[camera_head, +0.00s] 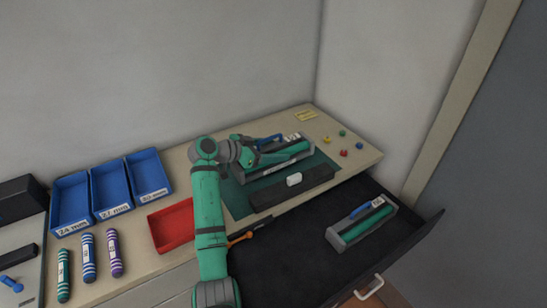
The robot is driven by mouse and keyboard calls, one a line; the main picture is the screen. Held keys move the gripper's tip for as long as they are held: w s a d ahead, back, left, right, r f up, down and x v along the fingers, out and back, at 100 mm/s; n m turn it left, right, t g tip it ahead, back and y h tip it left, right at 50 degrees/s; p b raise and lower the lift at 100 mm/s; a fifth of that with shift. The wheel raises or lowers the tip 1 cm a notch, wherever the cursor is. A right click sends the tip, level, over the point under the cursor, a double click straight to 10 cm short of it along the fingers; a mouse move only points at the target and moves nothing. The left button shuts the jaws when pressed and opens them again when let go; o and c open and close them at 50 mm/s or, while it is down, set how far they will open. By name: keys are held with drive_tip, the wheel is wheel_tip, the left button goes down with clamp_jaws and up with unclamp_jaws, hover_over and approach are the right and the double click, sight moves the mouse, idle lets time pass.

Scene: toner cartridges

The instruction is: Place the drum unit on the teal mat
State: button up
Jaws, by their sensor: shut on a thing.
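A drum unit (290,153), a grey housing with a green roller, blue handle and white label, is over the teal mat (234,203) at the back of the worktop. I cannot tell whether it rests on the mat or is slightly above it. My gripper (254,157) is at its left end, shut on it; the fingertips are partly hidden. A second, similar unit (362,224) with a green roller and blue handle lies in the open dark drawer (290,262).
A red tray (171,226), blue bins (108,188) and striped cylinders (88,257) stand left. Small coloured pieces (343,153) lie right. An orange-handled tool (240,238) lies near the front edge.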

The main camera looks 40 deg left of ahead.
drive_tip(key=shift+w+a+f, duration=0.15)
drive_tip(key=shift+w+f, duration=0.1)
drive_tip(key=shift+w, duration=0.05)
drive_tip(key=shift+f, duration=1.5)
drive_tip(key=shift+f, duration=0.1)
drive_tip(key=o, duration=1.6)
drive_tip(key=shift+f, duration=0.1)
drive_tip(key=v, duration=1.2)
